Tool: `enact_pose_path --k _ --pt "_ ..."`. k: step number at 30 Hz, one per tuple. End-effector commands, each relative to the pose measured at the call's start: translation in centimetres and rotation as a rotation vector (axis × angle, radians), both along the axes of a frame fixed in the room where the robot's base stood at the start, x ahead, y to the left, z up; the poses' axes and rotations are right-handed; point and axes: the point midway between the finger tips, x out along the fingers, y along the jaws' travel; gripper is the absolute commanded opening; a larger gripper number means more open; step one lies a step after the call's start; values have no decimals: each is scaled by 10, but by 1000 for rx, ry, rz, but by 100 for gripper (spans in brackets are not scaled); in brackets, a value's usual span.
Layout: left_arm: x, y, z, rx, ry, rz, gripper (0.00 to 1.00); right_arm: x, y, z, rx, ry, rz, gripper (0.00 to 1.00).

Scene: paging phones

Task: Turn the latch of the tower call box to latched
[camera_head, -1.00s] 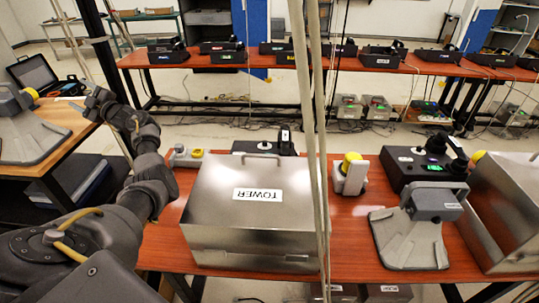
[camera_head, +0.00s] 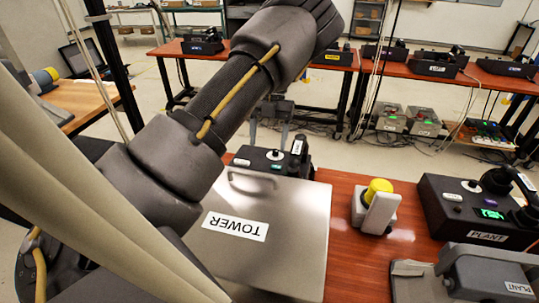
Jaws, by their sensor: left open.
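The steel box labelled TOWER (camera_head: 300,225) sits closed on the red-brown table, its label upside down to me. A bar handle shows on its lid, partly behind my left arm. I cannot make out a latch; the box's left part is hidden by my arm. My left gripper (camera_head: 268,128) is beyond the box, above the black console (camera_head: 262,158) behind it. Its two grey fingers point down, apart, with nothing seen between them. The console has a round knob and an upright handset. My right gripper is out of view.
A yellow-topped white unit (camera_head: 376,208) stands right of the box. A black PLANT console (camera_head: 485,215) and a grey PLANT stand (camera_head: 480,275) are farther right. Pale diagonal poles cross the left foreground. Bare tabletop (camera_head: 350,255) lies right of the box.

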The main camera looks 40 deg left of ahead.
Motion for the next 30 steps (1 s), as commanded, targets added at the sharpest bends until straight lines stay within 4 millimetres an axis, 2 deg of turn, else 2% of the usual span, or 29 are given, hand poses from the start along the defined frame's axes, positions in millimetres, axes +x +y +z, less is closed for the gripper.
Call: enact_pose_path --k 1,3,11,14,24,30 --pt "0 0 -14 0 -1 0 65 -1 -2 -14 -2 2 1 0" --pt "0 0 -19 -1 -2 -1 65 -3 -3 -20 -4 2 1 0" --pt "1 -1 -22 0 -1 -3 65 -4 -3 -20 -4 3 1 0" --pt "-2 -3 -30 0 2 -3 65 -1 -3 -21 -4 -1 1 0" --pt "-23 -14 -84 1 4 -2 65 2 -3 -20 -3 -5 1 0" --pt "-32 -18 -109 0 1 -3 65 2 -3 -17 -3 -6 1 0"
